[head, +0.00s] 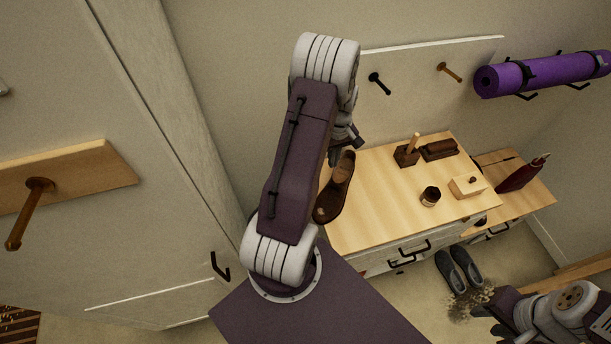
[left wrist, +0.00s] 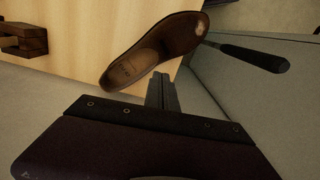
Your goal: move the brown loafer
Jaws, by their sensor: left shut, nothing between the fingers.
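The brown loafer (head: 337,190) lies at the left end of the light wooden top (head: 375,205), partly behind my left arm in the head view. Its open side faces up and its toe, with a pale patch, points toward the front. It also shows in the left wrist view (left wrist: 165,45). My left gripper (head: 354,140) is near the heel end, its tips hard to make out in the head view. In the left wrist view its fingers (left wrist: 161,88) are together and empty, close beside the loafer. My right gripper (head: 480,312) is at the lower right; its fingers are unclear.
On the top stand a dark block with a wooden handle (head: 407,154), a brush (head: 439,150), a jar (head: 430,196) and a pale box (head: 467,186). Grey slippers (head: 459,271) lie on the floor by dark dirt. A purple mat (head: 540,73) hangs on the wall.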

